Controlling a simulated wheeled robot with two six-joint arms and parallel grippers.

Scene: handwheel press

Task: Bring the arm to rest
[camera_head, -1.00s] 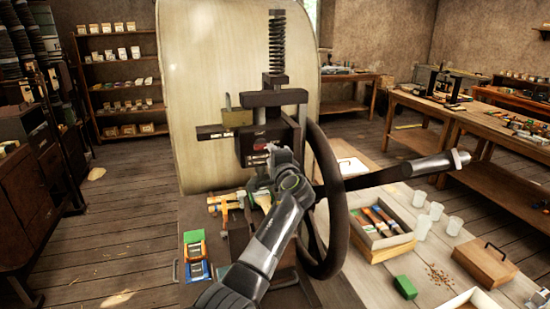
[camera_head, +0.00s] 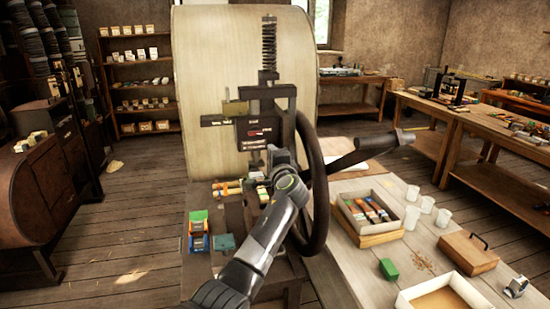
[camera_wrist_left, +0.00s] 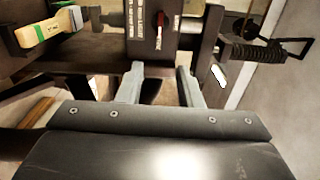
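The black press (camera_head: 262,128) stands on the bench, with a coil spring on top and a red marker on its front plate. Its dark handwheel (camera_head: 318,190) is on the right side. A thick dark bar (camera_head: 358,154) sticks out to the right beyond the wheel. My left arm reaches up from the bottom, and its gripper (camera_head: 273,157) is in front of the press, left of the wheel. In the left wrist view the two grey fingers (camera_wrist_left: 158,78) are apart with nothing between them, facing the press's front plate (camera_wrist_left: 152,32). My right gripper is not seen.

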